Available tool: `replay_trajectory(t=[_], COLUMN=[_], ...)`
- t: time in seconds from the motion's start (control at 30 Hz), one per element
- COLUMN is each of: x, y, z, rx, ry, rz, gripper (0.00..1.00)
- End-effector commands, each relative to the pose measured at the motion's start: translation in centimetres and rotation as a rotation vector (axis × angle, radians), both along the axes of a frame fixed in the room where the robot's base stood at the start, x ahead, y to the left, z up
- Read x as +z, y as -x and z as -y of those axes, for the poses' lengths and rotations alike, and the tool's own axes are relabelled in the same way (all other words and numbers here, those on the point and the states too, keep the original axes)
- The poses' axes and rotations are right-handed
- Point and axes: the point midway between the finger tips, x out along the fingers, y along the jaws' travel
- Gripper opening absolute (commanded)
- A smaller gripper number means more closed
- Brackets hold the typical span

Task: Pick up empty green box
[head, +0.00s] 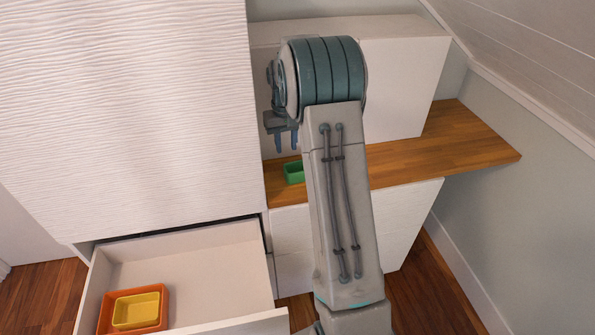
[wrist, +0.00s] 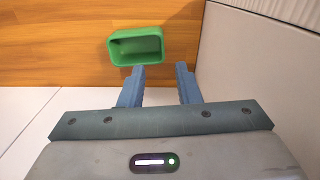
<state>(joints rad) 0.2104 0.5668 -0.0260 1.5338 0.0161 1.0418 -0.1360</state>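The green box (head: 293,172) sits on the wooden counter, partly hidden behind my arm in the head view. In the wrist view the green box (wrist: 136,47) looks empty, with its open top showing. My gripper (head: 287,145) is above the counter near the box, fingers pointing down. In the wrist view my gripper (wrist: 160,72) has its two blue fingers apart with nothing between them. The left fingertip appears just below the box's near rim in the picture, and the right fingertip is to the right of the box. Whether it touches the box I cannot tell.
The wooden counter (head: 452,145) carries a white cabinet (head: 405,80). A tall white cabinet (head: 130,100) stands close on the left. Below it an open drawer (head: 215,265) holds an orange box (head: 105,312) with a yellow box (head: 137,309) inside.

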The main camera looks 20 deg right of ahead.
Motion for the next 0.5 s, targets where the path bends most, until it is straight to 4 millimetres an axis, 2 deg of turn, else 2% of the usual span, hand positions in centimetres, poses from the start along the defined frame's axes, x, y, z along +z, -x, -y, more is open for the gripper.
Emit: replay_trajectory(t=[0.1, 0.2, 0.5], x=[-2.6, -4.3, -6.8], y=[0.1, 0.1, 0.1], z=[0.0, 0.0, -0.2], rx=[0.000, 0.000, 0.000], ry=[-0.002, -0.001, -0.001], rz=[-0.005, -0.003, -0.002], gripper=[0.30, 0.30, 0.30])
